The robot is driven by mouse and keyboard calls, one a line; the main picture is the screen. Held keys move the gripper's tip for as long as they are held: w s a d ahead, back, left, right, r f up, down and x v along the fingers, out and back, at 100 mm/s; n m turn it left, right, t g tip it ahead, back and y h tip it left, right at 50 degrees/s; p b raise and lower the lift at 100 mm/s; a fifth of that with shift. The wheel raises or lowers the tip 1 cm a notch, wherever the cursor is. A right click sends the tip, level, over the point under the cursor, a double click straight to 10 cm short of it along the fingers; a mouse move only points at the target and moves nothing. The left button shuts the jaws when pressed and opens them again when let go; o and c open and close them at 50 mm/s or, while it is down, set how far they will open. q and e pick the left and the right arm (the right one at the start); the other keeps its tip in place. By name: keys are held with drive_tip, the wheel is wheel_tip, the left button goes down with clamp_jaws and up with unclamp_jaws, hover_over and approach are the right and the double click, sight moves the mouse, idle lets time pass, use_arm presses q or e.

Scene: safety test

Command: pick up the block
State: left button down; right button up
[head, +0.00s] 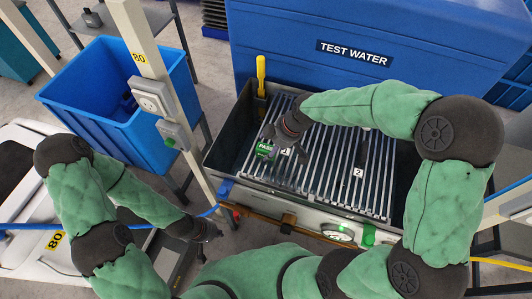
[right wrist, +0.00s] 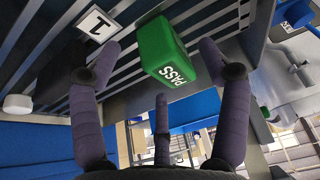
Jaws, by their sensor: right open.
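The block (head: 264,149) is small and green with a white PASS label. It lies on the slatted metal rack (head: 330,185) near the left side of the dark basin. My right gripper (head: 283,147) is over the rack beside the block, with its fingers spread. In the right wrist view, the block (right wrist: 163,45) shows between and just beyond the open fingertips (right wrist: 160,58), with no clear contact. My left gripper (head: 206,231) hangs low at the left, away from the basin, too small and dark to tell its opening.
A number 1 tag (right wrist: 98,25) lies beside the block, and a number 2 tag (head: 358,172) lies further right on the rack. A yellow handle (head: 261,70) stands at the basin's back left. A blue TEST WATER tank (head: 440,60) is behind. A pale post (head: 185,160) rises at the left.

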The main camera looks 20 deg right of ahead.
drive_tip(key=shift+w+a+f, duration=0.15)
drive_tip(key=shift+a+f, duration=0.05)
drive_tip(key=shift+f, duration=0.3)
drive_tip(key=c, duration=1.3)
drive_tip(key=shift+o, duration=0.2)
drive_tip(key=shift+r, duration=0.1)
